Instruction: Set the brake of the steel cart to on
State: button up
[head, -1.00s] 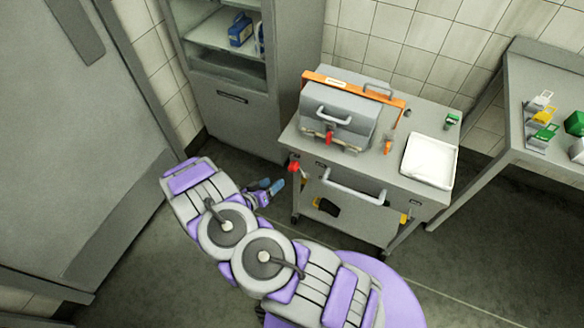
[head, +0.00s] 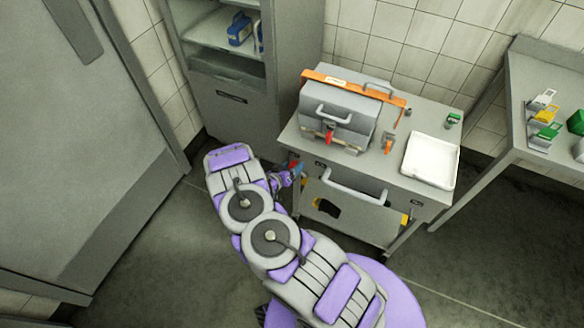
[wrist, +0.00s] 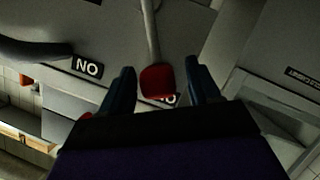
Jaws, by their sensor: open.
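The steel cart (head: 378,166) stands against the tiled wall in the head view. A red knob (head: 295,166) sits at its front left corner, partly covered by my gripper (head: 287,177). In the wrist view the red knob (wrist: 157,83) is on the end of a grey lever (wrist: 150,35) and lies between the two dark blue fingers of my gripper (wrist: 160,88). The fingers are open, with a gap on each side of the knob. A label (wrist: 87,67) beside it reads "NO" in this view. A second label (wrist: 170,99) is mostly hidden behind the knob.
On the cart are a grey box with a handle (head: 340,108), an orange bar (head: 350,85) and a white tray (head: 430,160). A push handle (head: 355,190) sticks out in front. A cabinet (head: 235,115) stands left of the cart.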

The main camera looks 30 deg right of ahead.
jog(key=shift+c, duration=0.2)
grip_shut()
dwell(0.3)
